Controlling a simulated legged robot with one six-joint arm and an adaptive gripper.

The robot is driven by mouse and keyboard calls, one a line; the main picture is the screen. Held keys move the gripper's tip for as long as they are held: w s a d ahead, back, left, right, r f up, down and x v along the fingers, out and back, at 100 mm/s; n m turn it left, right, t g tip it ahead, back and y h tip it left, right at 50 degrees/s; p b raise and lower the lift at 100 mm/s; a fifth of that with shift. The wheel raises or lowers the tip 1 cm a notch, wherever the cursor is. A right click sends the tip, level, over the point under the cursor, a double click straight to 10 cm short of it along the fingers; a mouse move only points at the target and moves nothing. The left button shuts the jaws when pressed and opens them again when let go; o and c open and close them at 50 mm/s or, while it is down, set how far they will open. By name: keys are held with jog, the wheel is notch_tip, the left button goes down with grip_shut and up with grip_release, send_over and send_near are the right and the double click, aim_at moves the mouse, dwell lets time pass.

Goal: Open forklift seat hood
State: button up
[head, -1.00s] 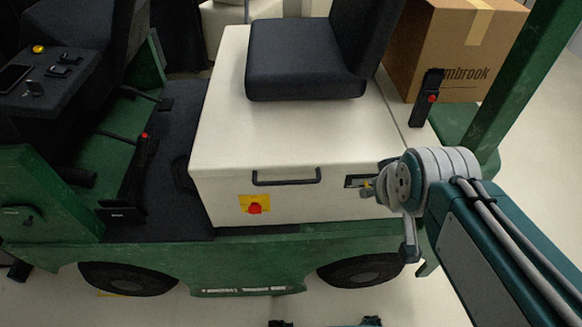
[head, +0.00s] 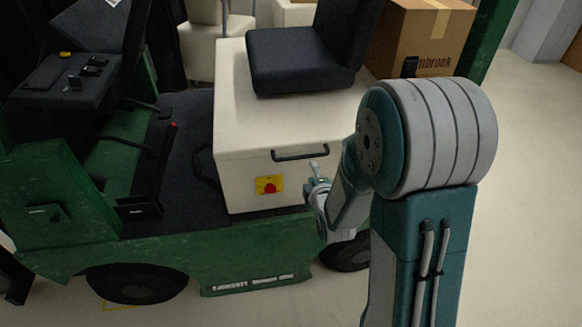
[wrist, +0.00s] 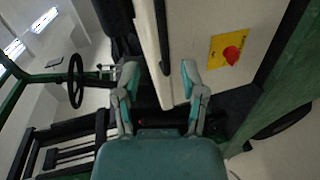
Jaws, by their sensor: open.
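The seat hood (head: 255,130) is a cream box on the green forklift, lying closed, with a black seat (head: 300,62) on top. Its black bar handle (head: 300,154) runs across the upper front face. My gripper (head: 318,180) is in front of that face, just below the right end of the handle, partly hidden by my arm. In the wrist view my gripper (wrist: 160,78) is open, its fingers spread to either side of the handle's dark bar (wrist: 163,45). I cannot tell whether they touch it.
A red knob on a yellow plate (head: 269,185) sits on the hood's front, left of my gripper. A cardboard box (head: 420,40) stands behind at the right. The steering wheel (wrist: 75,80) shows in the wrist view. The floor at right (head: 530,190) is clear.

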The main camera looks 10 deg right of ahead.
aim_at(305, 158)
jog(key=shift+n, duration=0.4)
jog(key=x, duration=0.6)
jog(key=a+x, duration=0.1)
jog(key=x, duration=0.3)
jog(key=shift+f, duration=0.25)
jog(key=shift+w+d, duration=0.15)
jog(key=shift+d, duration=0.6)
jog(key=c, duration=0.7)
jog(key=shift+a, duration=0.3)
grip_shut()
